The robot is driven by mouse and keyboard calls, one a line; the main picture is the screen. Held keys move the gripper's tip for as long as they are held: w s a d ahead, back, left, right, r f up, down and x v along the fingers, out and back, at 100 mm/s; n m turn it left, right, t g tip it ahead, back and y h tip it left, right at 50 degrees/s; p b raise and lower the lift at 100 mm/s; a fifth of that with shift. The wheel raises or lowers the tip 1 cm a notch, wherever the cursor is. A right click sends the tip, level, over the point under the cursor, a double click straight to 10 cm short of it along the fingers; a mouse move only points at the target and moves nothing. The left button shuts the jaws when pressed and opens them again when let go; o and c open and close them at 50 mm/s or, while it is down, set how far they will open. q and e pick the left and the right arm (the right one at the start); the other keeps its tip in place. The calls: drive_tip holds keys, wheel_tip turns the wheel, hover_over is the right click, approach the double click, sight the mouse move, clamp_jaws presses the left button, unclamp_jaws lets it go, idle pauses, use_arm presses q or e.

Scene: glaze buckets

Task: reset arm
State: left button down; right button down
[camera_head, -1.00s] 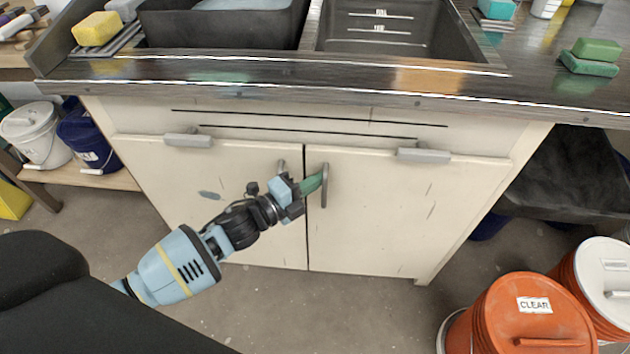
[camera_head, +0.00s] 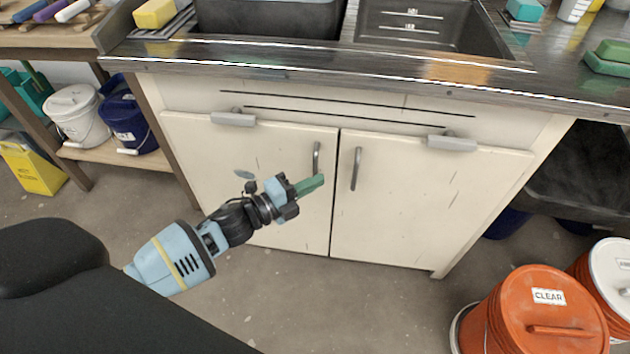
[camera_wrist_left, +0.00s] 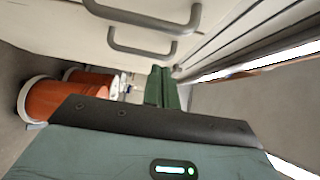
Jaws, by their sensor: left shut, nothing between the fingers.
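My left gripper (camera_head: 312,184) is in front of the white sink cabinet, with its green fingers shut and empty. In the head view it overlaps the left cabinet door (camera_head: 215,150), just below that door's handle (camera_head: 316,158). The right door (camera_head: 430,200) has its own handle (camera_head: 356,168). Both doors look shut. In the left wrist view the green fingers (camera_wrist_left: 162,88) are together, and two grey handles show above and left of them, apart from the fingers. My right gripper does not show in any view.
An orange bucket (camera_head: 545,310) labelled CLEAR stands at the lower right, beside another white-lidded one (camera_head: 612,275). A white bucket (camera_head: 75,115) and a blue bucket (camera_head: 128,118) stand on a low shelf at left. The floor before the cabinet is clear.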

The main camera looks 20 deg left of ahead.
use_arm(q)
drive_tip(key=shift+w+f, duration=0.1)
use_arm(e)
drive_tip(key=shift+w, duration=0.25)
